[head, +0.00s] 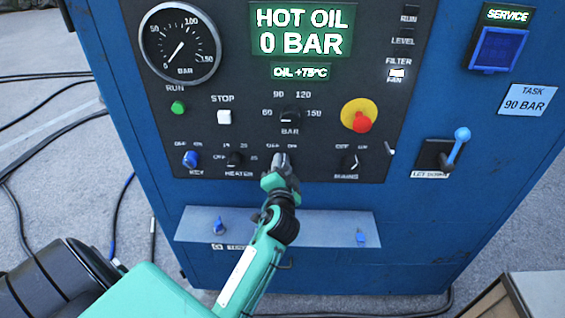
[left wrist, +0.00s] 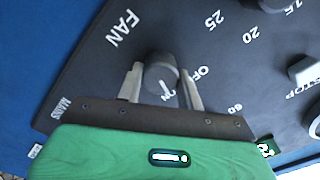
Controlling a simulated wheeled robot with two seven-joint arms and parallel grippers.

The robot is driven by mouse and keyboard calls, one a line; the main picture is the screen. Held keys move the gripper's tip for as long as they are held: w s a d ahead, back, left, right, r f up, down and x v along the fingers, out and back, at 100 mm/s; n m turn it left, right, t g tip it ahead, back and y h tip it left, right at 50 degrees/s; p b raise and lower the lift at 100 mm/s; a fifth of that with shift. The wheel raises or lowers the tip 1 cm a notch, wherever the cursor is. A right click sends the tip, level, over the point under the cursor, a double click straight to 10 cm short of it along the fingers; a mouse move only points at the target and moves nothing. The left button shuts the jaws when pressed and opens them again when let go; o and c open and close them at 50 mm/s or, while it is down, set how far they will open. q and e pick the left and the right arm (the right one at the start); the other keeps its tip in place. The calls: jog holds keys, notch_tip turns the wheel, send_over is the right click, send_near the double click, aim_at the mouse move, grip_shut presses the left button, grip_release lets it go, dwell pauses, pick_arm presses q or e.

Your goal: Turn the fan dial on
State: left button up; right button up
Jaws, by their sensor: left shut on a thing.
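The fan dial (left wrist: 163,70) is a dark round knob on the black panel, beside the printed word FAN in the left wrist view. Its white pointer line appears to aim at the ON mark, with OFF to the right of it. My left gripper (left wrist: 161,88) has one finger on each side of the dial and is shut on it. In the head view my left gripper (head: 277,166) covers the dial and most of its label. My right gripper is not in view.
The heater dial (head: 235,159) and blue key switch (head: 190,159) are left of my gripper, the mains dial (head: 350,162) right. The bar selector (head: 290,117) is just above. A red emergency button (head: 362,122) is at upper right. A ledge (head: 330,228) juts out below.

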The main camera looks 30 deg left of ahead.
pick_arm(q)
jog(key=shift+m+p, duration=0.7)
jog(key=shift+m, duration=0.8)
jog(key=o, duration=1)
